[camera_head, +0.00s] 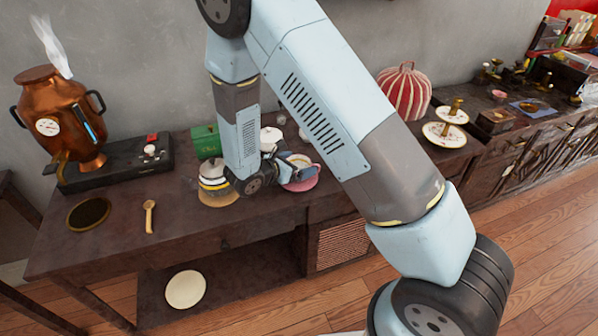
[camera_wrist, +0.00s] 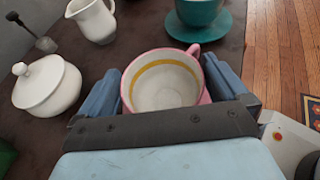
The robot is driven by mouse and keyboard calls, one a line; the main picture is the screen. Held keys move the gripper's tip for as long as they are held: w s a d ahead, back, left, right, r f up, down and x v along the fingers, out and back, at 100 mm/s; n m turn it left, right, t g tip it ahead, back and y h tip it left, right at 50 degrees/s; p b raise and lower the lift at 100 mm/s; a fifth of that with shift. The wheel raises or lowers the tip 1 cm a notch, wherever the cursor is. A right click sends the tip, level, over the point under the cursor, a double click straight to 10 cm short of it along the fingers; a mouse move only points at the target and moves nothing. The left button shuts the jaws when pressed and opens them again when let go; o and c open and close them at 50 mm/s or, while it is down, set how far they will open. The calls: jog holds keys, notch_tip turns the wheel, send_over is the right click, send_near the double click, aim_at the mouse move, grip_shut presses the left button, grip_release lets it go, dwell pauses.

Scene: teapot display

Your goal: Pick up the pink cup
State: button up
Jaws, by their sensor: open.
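The pink cup (camera_wrist: 162,82), white inside with a yellow band, stands upright in the wrist view with its handle (camera_wrist: 193,50) toward the upper right. My gripper (camera_wrist: 160,66) is open, with one blue finger on each side of the cup. I cannot tell whether either finger touches it. In the head view my gripper (camera_head: 289,172) is low over the table at the pink cup (camera_head: 301,176), which is partly hidden by it. A pink rim shows beneath the cup there.
A white lidded bowl (camera_wrist: 45,88), a white jug (camera_wrist: 93,20) and a teal cup (camera_wrist: 199,11) stand close by in the wrist view.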

jog(key=shift+w+d+f, duration=0.1)
jog(key=shift+w+d, duration=0.05)
jog(key=shift+d, duration=0.05)
jog(key=c, duration=0.8)
